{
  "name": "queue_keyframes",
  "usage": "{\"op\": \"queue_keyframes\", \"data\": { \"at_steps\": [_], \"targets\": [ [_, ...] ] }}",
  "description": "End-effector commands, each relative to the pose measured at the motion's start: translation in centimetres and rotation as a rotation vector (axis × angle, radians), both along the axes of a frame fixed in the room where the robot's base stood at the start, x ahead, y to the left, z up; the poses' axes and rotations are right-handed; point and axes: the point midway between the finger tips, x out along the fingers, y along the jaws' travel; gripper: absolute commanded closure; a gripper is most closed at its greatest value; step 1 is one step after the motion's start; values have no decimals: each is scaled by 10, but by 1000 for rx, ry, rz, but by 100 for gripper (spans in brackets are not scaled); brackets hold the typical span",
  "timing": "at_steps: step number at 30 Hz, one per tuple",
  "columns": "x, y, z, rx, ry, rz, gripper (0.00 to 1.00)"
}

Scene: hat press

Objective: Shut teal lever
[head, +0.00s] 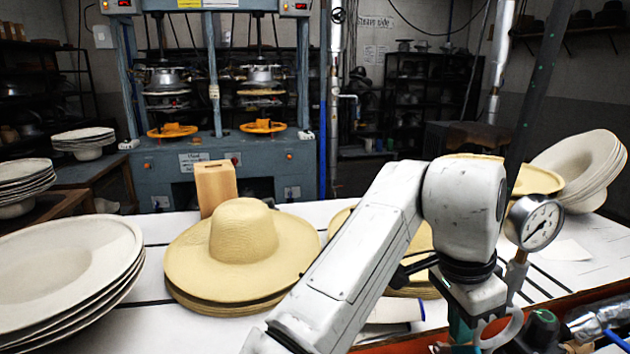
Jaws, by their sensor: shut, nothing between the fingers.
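My gripper (468,318) is at the lower right, at the end of my white arm, pointing down at the red-framed table edge. It is shut with nothing held; its fingertips are mostly hidden. A small teal-green piece (460,327) shows right at the gripper, and it may be the teal lever. I cannot tell how far it is turned or whether the gripper touches it. A dark knob (541,326) with a green mark and a silver pipe fitting (598,320) stand just right of the gripper.
A round pressure gauge (533,222) rises right of my wrist. A straw hat (242,240) lies on the white table left of my arm, with a wooden block (215,188) behind it. White hat stacks (70,270) stand at far left. A blue-grey press (240,160) stands behind.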

Motion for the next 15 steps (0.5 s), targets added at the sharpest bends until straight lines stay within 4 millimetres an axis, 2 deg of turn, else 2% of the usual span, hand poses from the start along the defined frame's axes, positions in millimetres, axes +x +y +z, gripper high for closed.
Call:
{"op": "queue_keyframes", "data": {
  "at_steps": [15],
  "targets": [
    [-17, -3, 0, -1, 1, -1, 100]
  ]
}}
